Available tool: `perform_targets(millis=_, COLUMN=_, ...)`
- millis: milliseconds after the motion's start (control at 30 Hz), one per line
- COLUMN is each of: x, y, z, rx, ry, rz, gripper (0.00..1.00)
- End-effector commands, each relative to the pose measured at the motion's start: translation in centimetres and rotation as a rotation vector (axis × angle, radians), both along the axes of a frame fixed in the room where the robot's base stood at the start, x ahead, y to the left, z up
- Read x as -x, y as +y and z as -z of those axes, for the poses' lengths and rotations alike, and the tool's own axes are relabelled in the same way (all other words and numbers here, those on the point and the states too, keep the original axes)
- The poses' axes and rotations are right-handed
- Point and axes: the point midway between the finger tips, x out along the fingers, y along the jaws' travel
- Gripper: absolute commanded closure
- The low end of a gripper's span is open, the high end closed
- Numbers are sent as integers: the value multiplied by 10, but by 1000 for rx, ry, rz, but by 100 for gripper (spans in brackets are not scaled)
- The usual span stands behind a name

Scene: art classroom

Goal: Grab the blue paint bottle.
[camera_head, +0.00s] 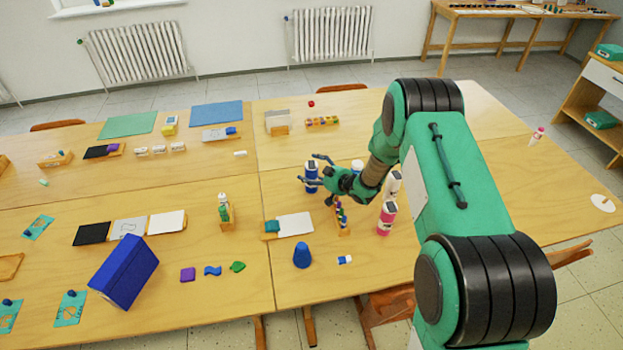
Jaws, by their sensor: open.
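A pink bottle (386,218) and a small wooden rack of colours (342,217) stand near my gripper. The table behind the bottle is mostly clear.

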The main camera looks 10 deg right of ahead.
Motion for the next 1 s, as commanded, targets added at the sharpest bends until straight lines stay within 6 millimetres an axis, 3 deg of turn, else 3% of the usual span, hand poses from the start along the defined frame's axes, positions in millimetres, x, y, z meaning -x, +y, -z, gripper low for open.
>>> perform_targets(millis=167, x=0, y=0, z=0, rx=0, ry=0, rz=0, gripper=19)
perform_targets(millis=500, x=0, y=0, z=0, rx=0, ry=0, rz=0, gripper=83)
perform_targets(millis=1000, x=-1, y=0, z=-12, rx=1, ry=-3, rz=-1, gripper=84)
